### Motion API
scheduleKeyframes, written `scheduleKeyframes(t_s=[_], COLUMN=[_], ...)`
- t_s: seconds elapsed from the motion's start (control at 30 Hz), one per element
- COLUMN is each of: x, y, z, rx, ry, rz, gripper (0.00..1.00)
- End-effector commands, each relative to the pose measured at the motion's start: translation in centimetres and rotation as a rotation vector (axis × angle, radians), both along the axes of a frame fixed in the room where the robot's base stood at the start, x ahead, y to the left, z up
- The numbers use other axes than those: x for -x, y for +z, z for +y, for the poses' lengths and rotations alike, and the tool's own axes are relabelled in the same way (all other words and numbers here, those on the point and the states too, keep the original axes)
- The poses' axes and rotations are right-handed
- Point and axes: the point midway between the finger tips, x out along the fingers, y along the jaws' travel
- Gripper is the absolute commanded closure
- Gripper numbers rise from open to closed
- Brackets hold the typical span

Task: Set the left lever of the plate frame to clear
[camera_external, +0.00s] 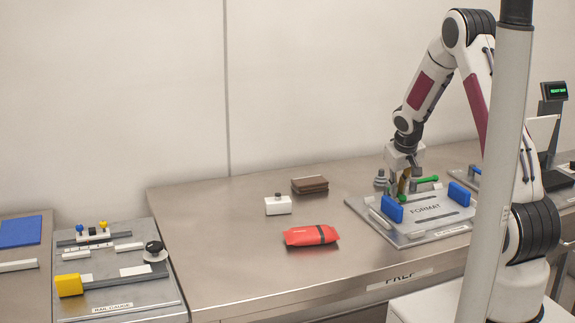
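The plate frame (358,204) is a grey board on the right part of the steel bench. A plate marked FORMAT (432,212) lies on it between two upright blue blocks (391,209). A green lever (427,180) lies at the frame's back, right of my gripper. Another small green part (402,199), perhaps the left lever, shows just below my fingers and is mostly hidden. My gripper (404,187) points down at the back left of the frame, close to this green part. I cannot tell whether it touches it or whether the fingers are shut.
A red pouch (311,235), a white block with a dark knob (278,205) and a brown stack (310,185) lie left of the frame. A rail gauge board (120,300) is at far left. A grey post (492,180) stands in front, right of the frame.

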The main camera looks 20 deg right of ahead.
Motion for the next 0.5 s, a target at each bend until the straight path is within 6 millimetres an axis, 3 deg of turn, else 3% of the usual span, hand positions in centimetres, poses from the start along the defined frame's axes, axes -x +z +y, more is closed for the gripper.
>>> scheduleKeyframes(t_s=[0.5], x=[-0.05], y=[0.02], z=[0.32], rx=[0.001], ry=[-0.043], rz=[0.001], gripper=[1.0])
